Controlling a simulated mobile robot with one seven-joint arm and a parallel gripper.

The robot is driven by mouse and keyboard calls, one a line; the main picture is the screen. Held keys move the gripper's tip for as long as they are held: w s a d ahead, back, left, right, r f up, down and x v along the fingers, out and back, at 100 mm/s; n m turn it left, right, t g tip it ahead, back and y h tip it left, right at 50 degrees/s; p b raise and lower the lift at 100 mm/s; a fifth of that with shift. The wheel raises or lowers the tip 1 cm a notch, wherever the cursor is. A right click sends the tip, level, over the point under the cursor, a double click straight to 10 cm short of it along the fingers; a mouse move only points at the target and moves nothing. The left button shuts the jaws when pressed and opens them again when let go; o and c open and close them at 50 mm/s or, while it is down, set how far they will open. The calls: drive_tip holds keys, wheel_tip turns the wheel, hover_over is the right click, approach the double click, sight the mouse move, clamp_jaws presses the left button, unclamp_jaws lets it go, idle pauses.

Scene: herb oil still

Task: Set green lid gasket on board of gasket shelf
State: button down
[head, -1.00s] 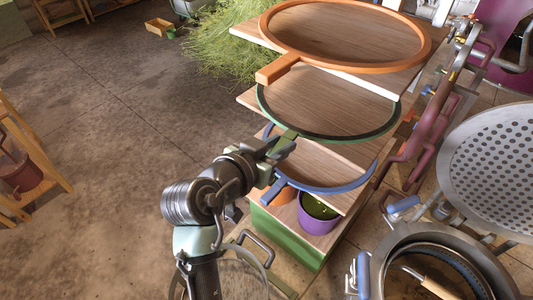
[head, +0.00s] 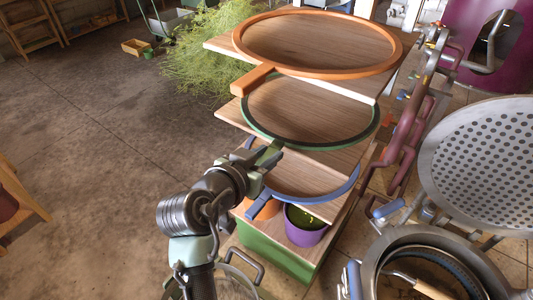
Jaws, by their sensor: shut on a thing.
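The green lid gasket (head: 347,144) is a large dark ring with a green edge and a short green tab. My gripper (head: 268,157) is shut on that tab at the ring's near left side. The ring lies level over the middle board (head: 290,92) of the gasket shelf; I cannot tell whether it touches the board. An orange gasket (head: 395,58) lies on the top board (head: 222,43), its handle pointing to the near left. A blue gasket (head: 335,192) lies on the board below (head: 235,117), partly hidden by the green one and my gripper.
A purple pot (head: 306,232) and an orange pot stand on the shelf's green base (head: 275,255). Maroon pipework (head: 405,135) runs close along the shelf's right side. A perforated metal disc (head: 490,150) and an open round vessel (head: 440,245) stand at right.

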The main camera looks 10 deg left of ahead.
drive_tip(key=shift+f+b, duration=0.3)
idle(0.4)
drive_tip(key=c, duration=0.5)
unclamp_jaws()
drive_tip(key=shift+f, duration=0.1)
drive_tip(key=shift+s, duration=0.1)
drive_tip(key=b+v, duration=0.4)
drive_tip(key=v, duration=0.9)
